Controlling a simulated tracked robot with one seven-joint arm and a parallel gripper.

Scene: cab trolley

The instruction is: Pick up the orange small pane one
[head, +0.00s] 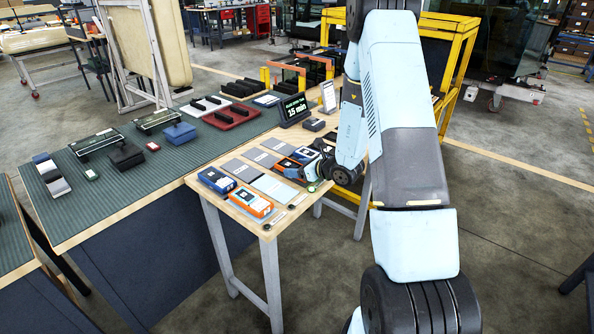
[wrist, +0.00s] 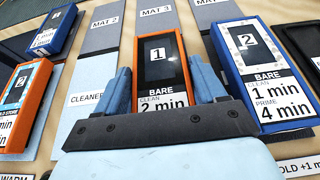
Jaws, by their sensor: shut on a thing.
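The orange small pane one (wrist: 160,68) is an orange-framed box with a dark window marked 1, over a label reading BARE, CLEAN 2 min. My gripper (wrist: 163,88) is shut on its sides, one blue finger at the left and one at the right. In the head view my gripper (head: 309,168) is low over the wooden bench, and the pane's orange edge (head: 288,167) shows beside it. I cannot tell whether the pane is clear of the bench. Its lower end is hidden by my gripper in the wrist view.
A blue pane marked 2 (wrist: 258,65) stands close at the right. Another orange pane (head: 250,202) and a blue pane (head: 215,180) lie at the bench's left end. Grey mats (head: 242,170) lie between. A 15 min display (head: 294,110) and orange-topped racks (head: 286,78) stand behind.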

